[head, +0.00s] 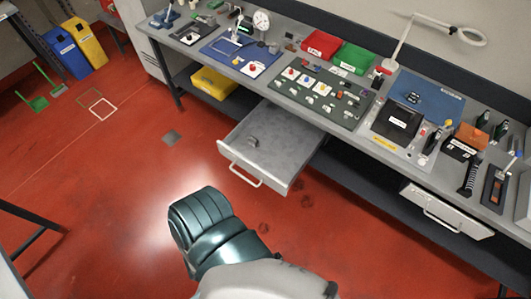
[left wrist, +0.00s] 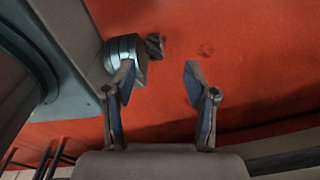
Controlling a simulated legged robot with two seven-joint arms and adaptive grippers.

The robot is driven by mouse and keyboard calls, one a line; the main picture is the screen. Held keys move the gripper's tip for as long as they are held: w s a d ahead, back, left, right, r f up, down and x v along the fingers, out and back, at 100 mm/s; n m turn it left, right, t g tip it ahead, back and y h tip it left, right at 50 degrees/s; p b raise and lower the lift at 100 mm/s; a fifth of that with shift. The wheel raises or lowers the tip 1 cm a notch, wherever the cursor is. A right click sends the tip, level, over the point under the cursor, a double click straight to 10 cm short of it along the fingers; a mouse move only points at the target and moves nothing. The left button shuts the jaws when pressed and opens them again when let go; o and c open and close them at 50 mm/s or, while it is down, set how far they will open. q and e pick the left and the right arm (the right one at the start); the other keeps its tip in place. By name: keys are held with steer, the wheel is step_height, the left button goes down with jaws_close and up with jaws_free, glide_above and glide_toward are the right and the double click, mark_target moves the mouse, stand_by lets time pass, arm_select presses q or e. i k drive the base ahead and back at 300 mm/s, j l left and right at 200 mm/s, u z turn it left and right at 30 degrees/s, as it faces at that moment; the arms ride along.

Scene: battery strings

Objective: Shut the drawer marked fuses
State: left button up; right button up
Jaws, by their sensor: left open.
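A grey drawer (head: 275,150) under the long workbench is pulled well out, in the middle of the head view. Its bar handle (head: 245,176) is on the front, and a small metallic item (head: 252,141) lies inside. No marking on its front can be read. A second drawer (head: 446,211), with a pale front and a handle, is at the right under the bench and looks shut; its label is too small to read. My left gripper (left wrist: 158,76) is open and empty over red floor in the left wrist view. My right gripper is not recognisable in either view.
The workbench (head: 292,87) carries trays, tools and a lamp. A yellow bin (head: 214,84) sits on the shelf below, left of the open drawer. Blue and yellow bins (head: 88,43) stand far left. Red floor before the open drawer is largely clear, apart from my arm.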

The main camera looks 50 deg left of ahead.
mark_target(288, 141)
steer(key=u, duration=1.9)
